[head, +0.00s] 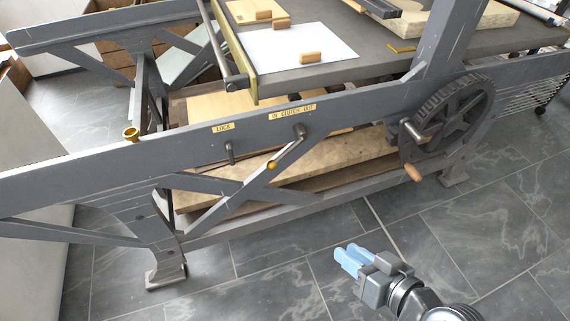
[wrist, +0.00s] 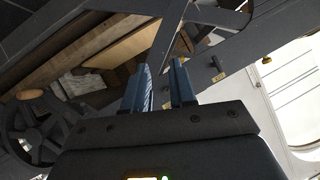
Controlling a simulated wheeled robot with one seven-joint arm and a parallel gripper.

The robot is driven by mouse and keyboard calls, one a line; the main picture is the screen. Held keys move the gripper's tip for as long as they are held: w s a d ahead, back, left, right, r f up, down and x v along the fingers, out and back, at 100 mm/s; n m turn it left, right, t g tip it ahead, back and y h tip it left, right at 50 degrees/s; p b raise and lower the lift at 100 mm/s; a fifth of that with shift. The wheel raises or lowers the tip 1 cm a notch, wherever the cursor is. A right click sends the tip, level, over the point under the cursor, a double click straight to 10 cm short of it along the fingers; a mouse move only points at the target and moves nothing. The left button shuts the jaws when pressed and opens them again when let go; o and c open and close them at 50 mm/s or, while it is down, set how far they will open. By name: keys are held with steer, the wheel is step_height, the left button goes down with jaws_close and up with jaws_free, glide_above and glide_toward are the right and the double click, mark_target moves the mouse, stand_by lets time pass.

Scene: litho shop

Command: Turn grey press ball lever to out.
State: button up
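The grey press carries a ball lever (head: 287,150) on its long side beam, below a yellow plate (head: 292,111) that reads "IN CLUTCH OUT". The lever hangs down and left from its pivot on the beam, ending in a brass ball (head: 271,165). My gripper (head: 347,259) is in front of the press, low and right of the lever, touching nothing. In the wrist view my gripper (wrist: 161,84) has its two blue fingers apart with nothing between them. I cannot make out the ball lever there; the fingers may hide it.
A short lever (head: 229,152) hangs under a "LOCK" plate (head: 223,127) left of the ball lever. A spoked wheel (head: 452,112) with a wooden crank handle (head: 413,173) stands out on the right. A diagonal brace passes behind the ball. The tiled floor (head: 280,265) in front is clear.

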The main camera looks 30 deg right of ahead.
steer(key=w+d+f+y+b, duration=0.1)
steer(key=w+f+y+b, duration=0.15)
steer(key=w+f, duration=0.35)
steer(key=n+t+y+b, duration=0.3)
steer(key=y+b, duration=0.4)
steer(key=b, duration=0.1)
glide_toward(285, 151)
steer(key=x, duration=0.7)
steer(key=f+x, duration=0.1)
steer(key=x, duration=0.2)
steer(key=shift+c, duration=0.2)
jaws_close()
